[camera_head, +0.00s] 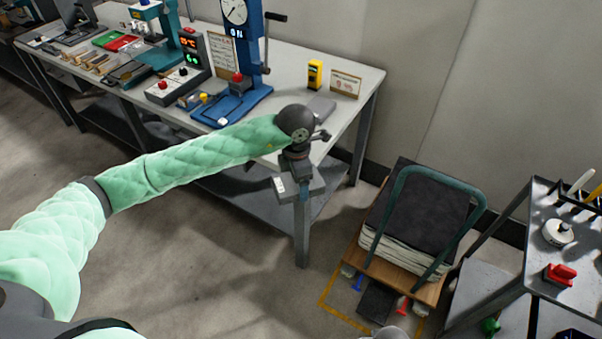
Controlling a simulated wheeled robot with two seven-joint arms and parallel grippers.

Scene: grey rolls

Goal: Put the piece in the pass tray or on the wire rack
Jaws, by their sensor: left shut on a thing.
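My left arm reaches from the left across to the front right part of the workbench. My left gripper (304,194) points down, just off the bench's front edge in the picture, above the floor. It is shut on a small piece, mostly hidden by the fingers; a bluish sliver shows between them, and I cannot tell its shape.
A trolley with a teal handle (398,182) holds a black-topped stack (424,210). A dark shelf cart (536,220) stands right. Floor at lower left is clear.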

